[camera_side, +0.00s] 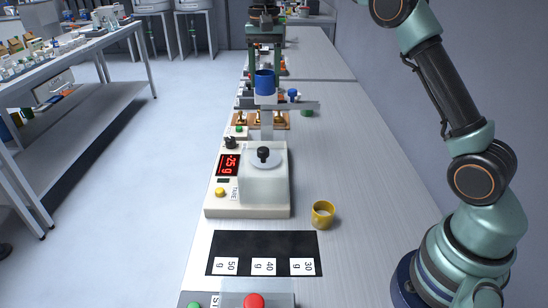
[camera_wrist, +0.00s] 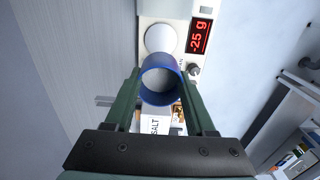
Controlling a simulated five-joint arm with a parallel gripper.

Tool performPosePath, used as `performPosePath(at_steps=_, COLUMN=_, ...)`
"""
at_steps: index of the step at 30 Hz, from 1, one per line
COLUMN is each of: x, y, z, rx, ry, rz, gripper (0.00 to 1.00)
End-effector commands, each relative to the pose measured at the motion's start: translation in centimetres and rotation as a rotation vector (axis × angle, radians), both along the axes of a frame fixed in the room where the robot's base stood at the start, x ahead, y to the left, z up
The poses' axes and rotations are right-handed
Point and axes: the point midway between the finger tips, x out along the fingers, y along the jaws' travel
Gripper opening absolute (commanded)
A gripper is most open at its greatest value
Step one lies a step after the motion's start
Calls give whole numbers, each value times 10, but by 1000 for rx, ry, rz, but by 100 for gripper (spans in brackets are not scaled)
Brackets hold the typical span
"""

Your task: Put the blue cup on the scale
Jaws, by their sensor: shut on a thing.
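The blue cup (camera_side: 265,83) is upright and raised above the bench behind the scale in the side view. My gripper (camera_side: 265,66) is shut on it from above and behind. In the wrist view the cup (camera_wrist: 160,82) sits between the two green fingers (camera_wrist: 160,98), its round mouth facing the camera. Its inside looks pale; I cannot tell its contents.
A yellow cup (camera_side: 322,215) stands right of the scale, near a black mat (camera_side: 263,236) with weight labels. Bare bench lies to the right.

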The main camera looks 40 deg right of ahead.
Motion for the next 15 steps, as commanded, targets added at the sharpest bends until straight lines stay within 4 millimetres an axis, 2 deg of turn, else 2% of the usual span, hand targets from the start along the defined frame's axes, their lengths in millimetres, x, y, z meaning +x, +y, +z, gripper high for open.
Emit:
performPosePath(at_steps=5, x=3, y=1, z=-10, rx=0, ry=3, rz=0, gripper=0)
performPosePath(at_steps=8, x=3, y=1, z=-29, rx=1, ry=5, rz=0, gripper=0)
performPosePath(at_steps=15, x=2, y=1, z=-88, rx=1, ry=5, rz=0, gripper=0)
